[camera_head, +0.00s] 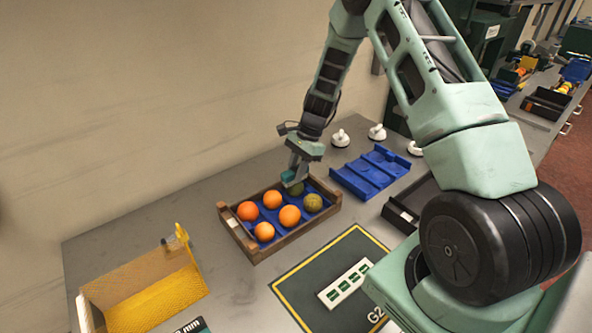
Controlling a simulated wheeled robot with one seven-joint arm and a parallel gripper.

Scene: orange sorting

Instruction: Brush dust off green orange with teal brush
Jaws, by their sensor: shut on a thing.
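My gripper (292,178) is over the back of a wooden crate (286,239) with a blue insert. It is shut on a small teal brush (287,177), of which only a little shows. Just below the gripper is a green orange (297,189), partly hidden by it. The brush is at or just above this fruit; I cannot tell whether they touch. A second greenish orange (314,203) lies to the right in the same crate. Dust on the fruit is too small to see.
Several ripe oranges (289,215) share the crate. A blue tray (369,174) and white knobbed objects (340,138) stand behind right. A yellow mesh bin (155,303) is front left. A dark mat (312,284) with a white label strip (346,282) lies in front. Grey table is bare left of the crate.

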